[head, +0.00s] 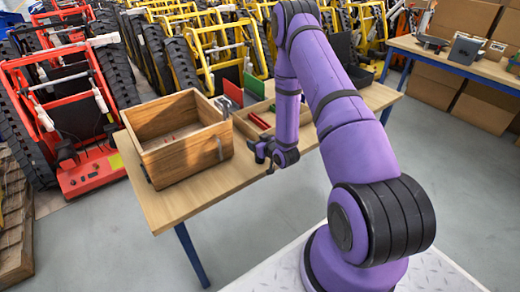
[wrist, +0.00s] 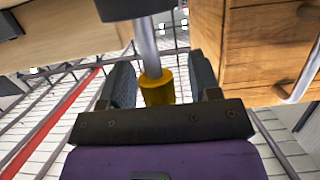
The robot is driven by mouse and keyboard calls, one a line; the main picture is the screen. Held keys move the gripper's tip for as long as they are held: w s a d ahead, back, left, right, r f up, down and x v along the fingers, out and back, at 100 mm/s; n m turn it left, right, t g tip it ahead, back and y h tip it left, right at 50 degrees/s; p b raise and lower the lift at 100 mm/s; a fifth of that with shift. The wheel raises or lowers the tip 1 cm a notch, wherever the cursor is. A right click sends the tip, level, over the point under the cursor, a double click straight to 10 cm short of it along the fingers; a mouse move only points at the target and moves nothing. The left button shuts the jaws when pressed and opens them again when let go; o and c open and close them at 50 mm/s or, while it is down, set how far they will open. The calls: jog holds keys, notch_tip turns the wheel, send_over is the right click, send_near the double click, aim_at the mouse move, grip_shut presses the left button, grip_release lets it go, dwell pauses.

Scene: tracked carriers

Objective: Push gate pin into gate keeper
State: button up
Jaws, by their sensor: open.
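In the wrist view a metal rod with a yellow end (wrist: 157,87), which looks like the gate pin, lies between my gripper's two dark fingers (wrist: 161,72). The fingers are apart, with visible space on each side of the yellow end. The rod runs up to a dark block (wrist: 135,8) at the top edge. I cannot tell whether this block is the gate keeper. In the head view my gripper (head: 262,153) is at the table's front edge, right of the wooden box. The pin and keeper cannot be made out there.
The wooden box (head: 186,157) with a metal handle (head: 220,149) stands on the table (head: 160,205), close to my gripper's left. A shallow tray with red pieces (head: 259,121) lies behind. Green panels (head: 253,86) stand farther back. The floor in front is clear.

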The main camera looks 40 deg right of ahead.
jog(key=c, duration=1.1)
jog(key=shift+o, duration=0.2)
jog(key=shift+r, duration=0.1)
notch_tip(320, 180, up, 10)
